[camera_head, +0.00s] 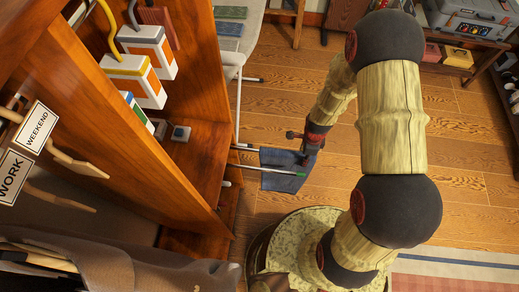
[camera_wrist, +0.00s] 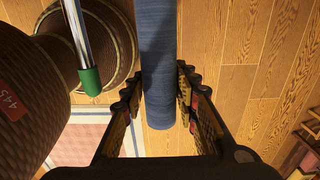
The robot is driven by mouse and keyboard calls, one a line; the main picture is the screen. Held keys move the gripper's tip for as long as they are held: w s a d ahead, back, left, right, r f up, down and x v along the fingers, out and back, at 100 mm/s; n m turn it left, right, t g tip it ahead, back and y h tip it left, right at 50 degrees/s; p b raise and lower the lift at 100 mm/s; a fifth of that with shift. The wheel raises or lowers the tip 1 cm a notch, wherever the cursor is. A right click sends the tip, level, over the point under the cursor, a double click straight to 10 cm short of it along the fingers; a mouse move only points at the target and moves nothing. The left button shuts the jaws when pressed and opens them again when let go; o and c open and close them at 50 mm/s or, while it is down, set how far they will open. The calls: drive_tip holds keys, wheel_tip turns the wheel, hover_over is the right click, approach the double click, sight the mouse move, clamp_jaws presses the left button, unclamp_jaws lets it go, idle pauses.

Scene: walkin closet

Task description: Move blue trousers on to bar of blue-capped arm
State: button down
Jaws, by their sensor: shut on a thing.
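The blue trousers (camera_head: 283,182) are a folded blue cloth beside the rack at the cabinet's right side. In the wrist view the trousers (camera_wrist: 158,65) run as a long blue strip between my fingers. My gripper (camera_head: 308,148) is shut on them near one end; its fingers also show in the wrist view (camera_wrist: 158,100). A metal arm with a green cap (camera_head: 301,174) crosses in front of the cloth in the head view. In the wrist view the green cap (camera_wrist: 90,80) is left of the trousers, apart from them. I cannot make out a blue cap.
The wooden cabinet (camera_head: 120,130) fills the left, with WEEKEND (camera_head: 38,127) and WORK (camera_head: 14,174) tags on hangers. A round brown object with a red label (camera_wrist: 12,95) is at left in the wrist view. Open wooden floor (camera_head: 460,150) lies right.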

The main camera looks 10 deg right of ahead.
sight(277, 151)
drive_tip(key=shift+w+a+p, duration=0.1)
drive_tip(key=shift+w+a, duration=0.2)
drive_tip(key=shift+a, duration=0.75)
drive_tip(key=shift+w+a+p, duration=0.1)
drive_tip(key=shift+w+a, duration=0.15)
drive_tip(key=shift+a, duration=0.8)
drive_tip(key=shift+w+a+p, duration=0.1)
drive_tip(key=shift+w+a, duration=0.2)
drive_tip(key=shift+a, duration=0.75)
drive_tip(key=shift+w+a, duration=0.2)
drive_tip(key=shift+a, duration=0.6)
drive_tip(key=shift+w+a, duration=0.15)
drive_tip(key=shift+a, duration=0.7)
drive_tip(key=shift+w+a, duration=0.2)
drive_tip(key=shift+a, duration=0.6)
drive_tip(key=shift+r, duration=0.1)
drive_tip(key=shift+f, duration=0.25)
drive_tip(key=c, duration=1.3)
unclamp_jaws()
drive_tip(key=shift+s, duration=0.1)
